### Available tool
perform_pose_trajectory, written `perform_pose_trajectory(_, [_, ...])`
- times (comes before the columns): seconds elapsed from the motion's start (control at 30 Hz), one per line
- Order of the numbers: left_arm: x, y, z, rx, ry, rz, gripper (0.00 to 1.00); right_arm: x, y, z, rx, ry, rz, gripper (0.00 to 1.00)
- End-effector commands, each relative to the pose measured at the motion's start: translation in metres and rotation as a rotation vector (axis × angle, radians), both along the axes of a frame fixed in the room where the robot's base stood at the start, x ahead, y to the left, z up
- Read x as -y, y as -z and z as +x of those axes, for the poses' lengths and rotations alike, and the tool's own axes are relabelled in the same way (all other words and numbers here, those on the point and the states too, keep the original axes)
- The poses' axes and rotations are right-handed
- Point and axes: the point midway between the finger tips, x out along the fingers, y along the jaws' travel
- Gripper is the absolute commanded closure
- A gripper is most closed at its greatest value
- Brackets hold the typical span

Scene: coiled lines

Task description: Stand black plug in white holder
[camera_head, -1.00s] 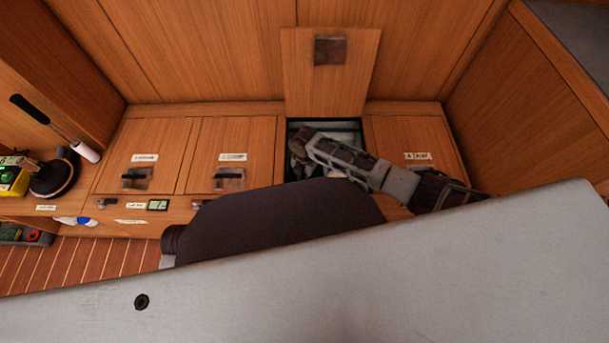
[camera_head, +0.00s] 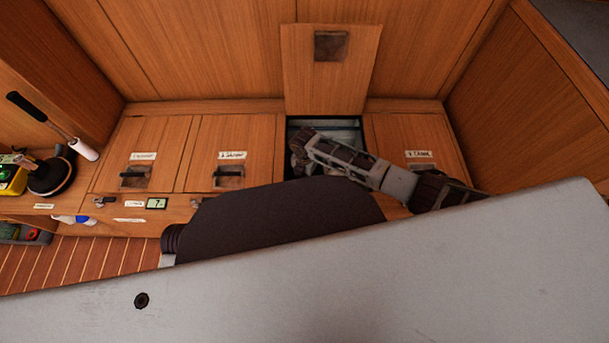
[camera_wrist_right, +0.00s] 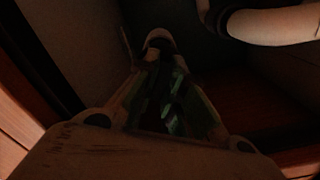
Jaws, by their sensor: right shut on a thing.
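My right gripper (camera_head: 299,158) reaches down into the open locker compartment (camera_head: 352,124) in the head view. In the right wrist view its fingers (camera_wrist_right: 162,72) are closed in on a dark thing with a pale rim (camera_wrist_right: 159,38), which looks like the black plug. Deep shadow hides its exact shape and the contact. A pale rounded piece with dark bands (camera_wrist_right: 272,24) shows at the top right of the wrist view. I cannot tell whether it is the white holder. My left gripper is not in view.
The raised locker lid (camera_head: 330,85) leans against the back panel. Closed lids with latches lie on the left (camera_head: 143,150), and another closed lid (camera_head: 405,135) is on the right. A yellow device (camera_head: 12,180) and a white-handled tool (camera_head: 84,150) lie far left.

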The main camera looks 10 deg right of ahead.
Motion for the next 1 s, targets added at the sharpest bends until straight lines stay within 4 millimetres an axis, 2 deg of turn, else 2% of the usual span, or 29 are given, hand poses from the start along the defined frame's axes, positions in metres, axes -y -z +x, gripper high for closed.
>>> perform_pose_trajectory(1.0, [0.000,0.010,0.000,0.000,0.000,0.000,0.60,0.000,0.016,0.000,0.001,0.000,0.001,1.00])
